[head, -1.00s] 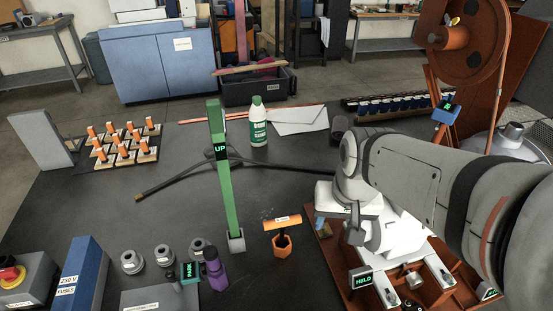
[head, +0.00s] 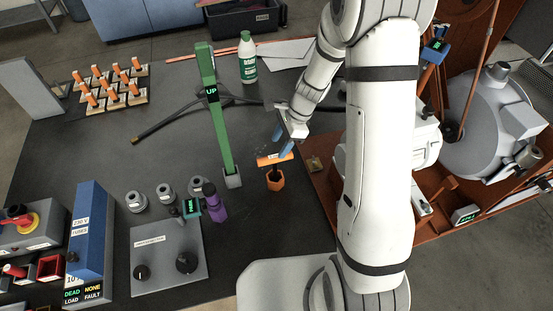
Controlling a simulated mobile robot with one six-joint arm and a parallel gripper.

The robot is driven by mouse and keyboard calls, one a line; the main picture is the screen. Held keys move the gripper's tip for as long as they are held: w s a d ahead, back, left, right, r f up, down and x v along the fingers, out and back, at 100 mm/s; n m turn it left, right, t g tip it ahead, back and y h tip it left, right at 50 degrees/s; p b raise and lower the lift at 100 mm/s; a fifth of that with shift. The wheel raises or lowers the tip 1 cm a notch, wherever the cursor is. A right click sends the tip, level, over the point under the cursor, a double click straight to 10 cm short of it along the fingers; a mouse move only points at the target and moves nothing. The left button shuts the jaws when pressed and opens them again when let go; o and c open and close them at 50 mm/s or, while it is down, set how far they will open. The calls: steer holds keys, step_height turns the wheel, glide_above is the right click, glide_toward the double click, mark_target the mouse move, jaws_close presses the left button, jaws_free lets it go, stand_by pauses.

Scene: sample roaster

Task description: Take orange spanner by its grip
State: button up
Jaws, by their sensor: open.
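The orange spanner (head: 268,160) stands upright on the dark bench in the head view. It has an orange crossbar grip with a pale label, a short dark stem and an orange six-sided foot (head: 275,180). My gripper (head: 282,141) is open, with its two blue fingers pointing down at the far right end of the crossbar. One finger overlaps that end in the picture. I cannot tell whether it touches. Nothing is held between the fingers.
A green post (head: 221,120) marked UP rises just left of the spanner. A purple bottle (head: 214,203) and grey round fittings stand further left. A grey box with dark knobs (head: 168,268) is in front. A white bottle with a green cap (head: 248,68) stands behind.

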mark_target(276, 155)
steer(key=x, duration=0.4)
steer(key=d+x, duration=0.1)
steer(key=x, duration=0.2)
steer(key=shift+w+a+f, duration=0.1)
steer(key=shift+f, duration=0.15)
jaws_close()
stand_by(0.3)
